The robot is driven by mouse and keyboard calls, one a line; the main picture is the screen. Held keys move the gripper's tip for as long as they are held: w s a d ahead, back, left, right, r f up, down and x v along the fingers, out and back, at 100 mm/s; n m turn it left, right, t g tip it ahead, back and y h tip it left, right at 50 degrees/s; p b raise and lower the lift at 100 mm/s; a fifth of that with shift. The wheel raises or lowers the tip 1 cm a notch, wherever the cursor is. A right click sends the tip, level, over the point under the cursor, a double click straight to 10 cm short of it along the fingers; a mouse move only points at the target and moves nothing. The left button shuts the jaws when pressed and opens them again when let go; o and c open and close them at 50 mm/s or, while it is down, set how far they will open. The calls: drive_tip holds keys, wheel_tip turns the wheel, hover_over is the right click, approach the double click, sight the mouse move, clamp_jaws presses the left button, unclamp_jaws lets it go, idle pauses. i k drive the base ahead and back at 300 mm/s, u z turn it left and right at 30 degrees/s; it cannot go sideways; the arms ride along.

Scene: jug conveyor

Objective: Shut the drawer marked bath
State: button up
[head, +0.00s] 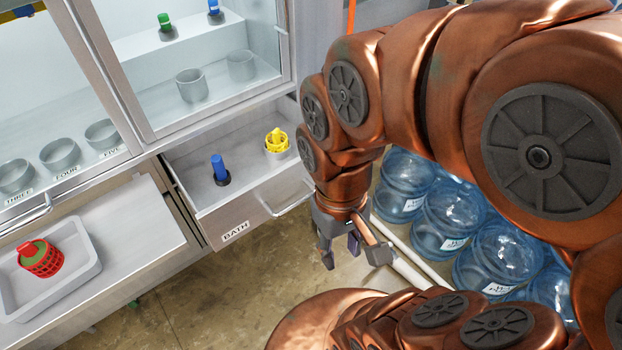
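The drawer marked BATH (258,208) is pulled out below the glass-fronted cabinet. Its label is on the left of its front panel, and a bar handle (289,202) is on the right. Inside stand a blue cylinder in a dark ring (219,167) and a yellow basket-like item (276,142) in a pale holder. My gripper (351,260) points downward in front of and to the right of the drawer front, apart from the handle. Its fingers are spread, and I see nothing between them. My arm hides the drawer's far right end.
Several large blue water jugs (447,215) stand on the right beside pale rails (415,262). A grey tray (81,277) with a red basket (41,259) sits on the left counter (140,229). Cups stand in the cabinet. The floor (215,300) before the drawer is clear.

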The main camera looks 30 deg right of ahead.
sight(262, 185)
drive_tip(key=z, duration=0.1)
drive_tip(key=k, duration=1)
drive_tip(key=u, duration=0.8)
drive_tip(key=i, duration=1.1)
drive_tip(key=z, duration=0.8)
